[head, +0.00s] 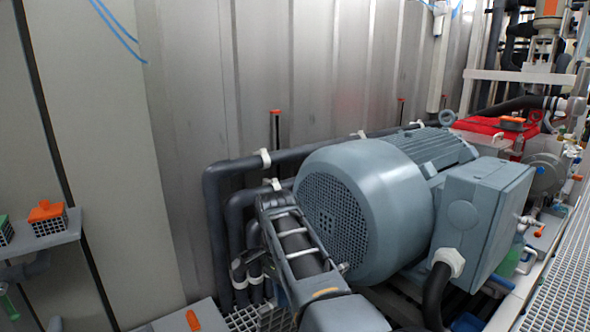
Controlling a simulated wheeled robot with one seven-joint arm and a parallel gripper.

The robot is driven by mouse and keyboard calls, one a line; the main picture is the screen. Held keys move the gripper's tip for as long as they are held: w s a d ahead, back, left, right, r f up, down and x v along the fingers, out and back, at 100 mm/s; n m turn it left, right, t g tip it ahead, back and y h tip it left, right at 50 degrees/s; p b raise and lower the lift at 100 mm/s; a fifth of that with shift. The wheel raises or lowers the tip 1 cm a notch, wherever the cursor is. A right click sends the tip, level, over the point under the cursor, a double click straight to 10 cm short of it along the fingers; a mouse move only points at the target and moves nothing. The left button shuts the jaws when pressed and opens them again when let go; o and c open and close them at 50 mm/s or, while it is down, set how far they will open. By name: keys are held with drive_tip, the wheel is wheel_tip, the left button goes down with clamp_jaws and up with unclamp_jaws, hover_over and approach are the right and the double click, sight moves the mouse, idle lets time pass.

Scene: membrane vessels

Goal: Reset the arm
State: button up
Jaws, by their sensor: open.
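My gripper is not in view; no fingertips show in the head view. A grey framed part with a dark cylinder and pale crossbars (295,245) stands at the lower middle, in front of the motor's perforated end. A grey block (345,315) lies below it at the bottom edge. I cannot tell what these two parts belong to.
A large blue-grey motor (385,215) with a terminal box (480,220) fills the middle right. Dark pipes (225,215) bend down beside it. A ribbed metal wall (230,70) stands behind. A shelf (50,245) with orange-topped items (47,212) is at left. Grating (565,275) lies right.

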drive_tip(key=s+d+f+n+t, duration=0.1)
drive_tip(key=s+d+f, duration=0.25)
drive_tip(key=f, duration=0.35)
drive_tip(key=s+d+f+n+t, duration=0.1)
drive_tip(key=s+d+f+t, duration=0.1)
drive_tip(key=d+f, duration=0.4)
drive_tip(key=s+d+f+n+t, duration=0.1)
drive_tip(key=s+d+f, duration=0.15)
drive_tip(key=f, duration=0.55)
drive_tip(key=s+d+f+n+t, duration=0.1)
drive_tip(key=s+d+t, duration=0.15)
drive_tip(key=s, duration=0.45)
drive_tip(key=s+d+f+n+t+y, duration=0.1)
drive_tip(key=s+d+f, duration=0.1)
drive_tip(key=s+d, duration=0.3)
drive_tip(key=s+d+f+n+t, duration=0.1)
drive_tip(key=s+d+t, duration=0.1)
drive_tip(key=s, duration=0.6)
drive_tip(key=s+d+r+n+t, duration=0.2)
drive_tip(key=s+r+n+t, duration=0.25)
drive_tip(key=s+r, duration=1.5)
drive_tip(key=s+r+t+p, duration=0.1)
drive_tip(key=s+r+p, duration=0.1)
drive_tip(key=r+p, duration=0.6)
drive_tip(key=s+r+t+p, duration=0.1)
drive_tip(key=r+p, duration=0.7)
drive_tip(key=r, duration=1.2)
drive_tip(key=shift+s+a+r+t, duration=0.3)
drive_tip(key=shift+s+a+r, duration=0.1)
drive_tip(key=shift+s, duration=0.1)
